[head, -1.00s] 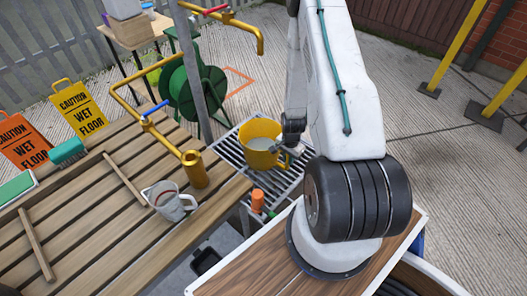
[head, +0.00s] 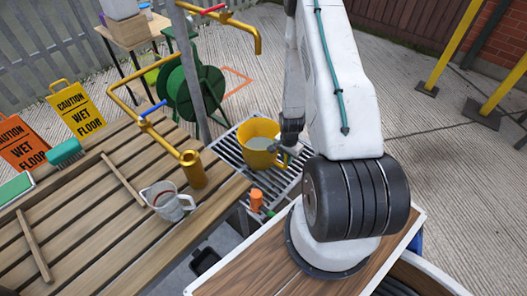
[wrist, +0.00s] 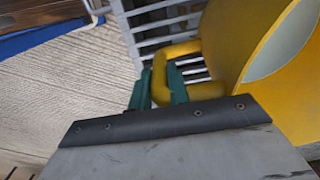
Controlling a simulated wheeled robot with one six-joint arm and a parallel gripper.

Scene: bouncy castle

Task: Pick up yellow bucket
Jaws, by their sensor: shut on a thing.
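The yellow bucket (head: 257,148) is at the metal grating beside the wooden slatted table, with pale grey contents visible inside. In the wrist view the bucket (wrist: 285,85) fills the right side, and its yellow handle (wrist: 178,50) loops out to the left. My gripper (head: 289,146) is at the handle side of the bucket. In the wrist view its green fingers (wrist: 160,88) are shut on the handle, one on each side of it. The bucket looks about upright. Whether its base touches the grating cannot be told.
The metal grating (head: 228,149) lies under the bucket. A grey jug (head: 167,200) and a brass post with pipe and tap (head: 193,170) stand on the slatted table (head: 110,235). An orange object (head: 256,199) is just in front. A green hose reel (head: 195,92) stands behind.

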